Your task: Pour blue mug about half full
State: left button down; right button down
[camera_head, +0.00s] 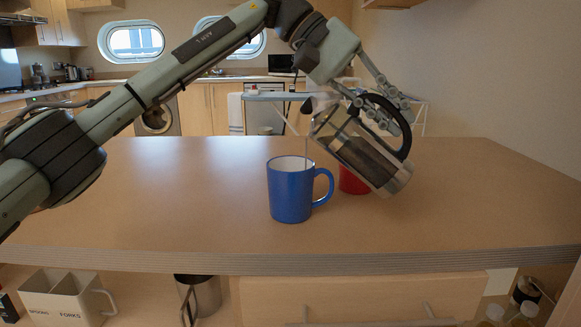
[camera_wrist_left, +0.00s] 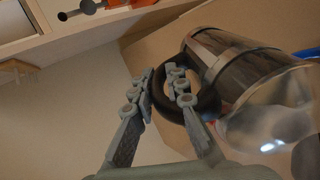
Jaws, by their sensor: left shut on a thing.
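The blue mug (camera_head: 290,192) stands upright on the counter, its handle to the right and its inside white. My left gripper (camera_head: 392,112) is shut on the black handle of a glass coffee press (camera_head: 358,150) with dark liquid in it. A thin stream (camera_head: 307,143) runs from the spout into the mug. The level in the mug is hidden. In the left wrist view the fingers (camera_wrist_left: 170,88) close around the handle of the press (camera_wrist_left: 235,75). My right gripper is not in view.
A red mug (camera_head: 354,181) stands behind the press, partly hidden. The wooden counter (camera_head: 160,190) is otherwise clear. On a shelf below are a cutlery holder (camera_head: 62,298) and a metal mug (camera_head: 197,294).

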pick_arm(q)
jog(key=shift+a+r+h, duration=0.2)
jog(key=shift+r+h, duration=0.3)
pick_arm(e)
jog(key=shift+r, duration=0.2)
pick_arm(q)
jog(key=shift+w+r, duration=0.1)
jog(key=shift+r, duration=0.05)
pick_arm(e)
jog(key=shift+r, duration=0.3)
pick_arm(q)
jog(key=shift+a+r, duration=0.15)
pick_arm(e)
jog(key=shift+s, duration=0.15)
pick_arm(q)
jog(key=shift+r+h+b, duration=0.1)
jog(key=shift+h+b, duration=0.2)
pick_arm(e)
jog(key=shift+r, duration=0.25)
pick_arm(q)
jog(key=shift+a+r, duration=0.1)
jog(key=shift+r, duration=0.05)
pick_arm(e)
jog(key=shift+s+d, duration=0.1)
pick_arm(q)
jog(key=shift+a+r+g+h, duration=0.1)
jog(key=shift+r+g+h, duration=0.05)
jog(key=shift+g+h, duration=0.15)
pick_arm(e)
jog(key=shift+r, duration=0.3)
